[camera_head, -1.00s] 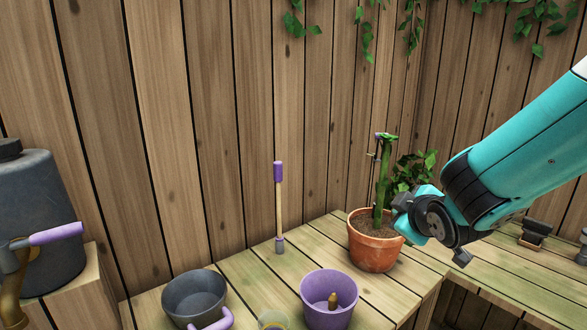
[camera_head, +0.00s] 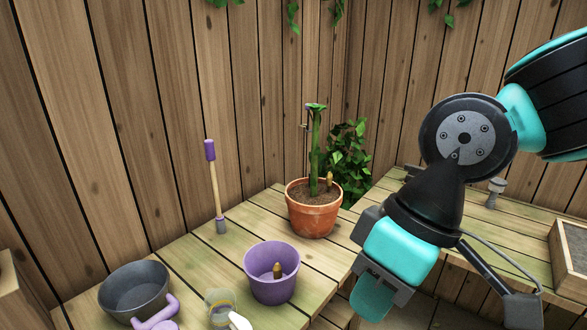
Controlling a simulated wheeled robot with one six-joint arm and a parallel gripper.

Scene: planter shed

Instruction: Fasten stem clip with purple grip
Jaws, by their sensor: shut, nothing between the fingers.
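A potted plant with a thick green stem (camera_head: 315,150) stands in a terracotta pot (camera_head: 313,216) on the wooden bench. A small clip-like piece (camera_head: 308,107) sits near the top of the stem, on its left side. It is too small to tell its grip colour clearly or whether it is open or fastened. My gripper (camera_head: 372,298) is in front and to the right of the pot, pointing down. It is shut and empty, apart from the plant and the clip-like piece.
A purple pot (camera_head: 272,287), a dark grey bucket (camera_head: 133,292) and a clear cup (camera_head: 219,305) stand on the bench's front left. A purple-handled stick (camera_head: 214,185) stands near the back wall. A wooden box (camera_head: 570,262) is at right.

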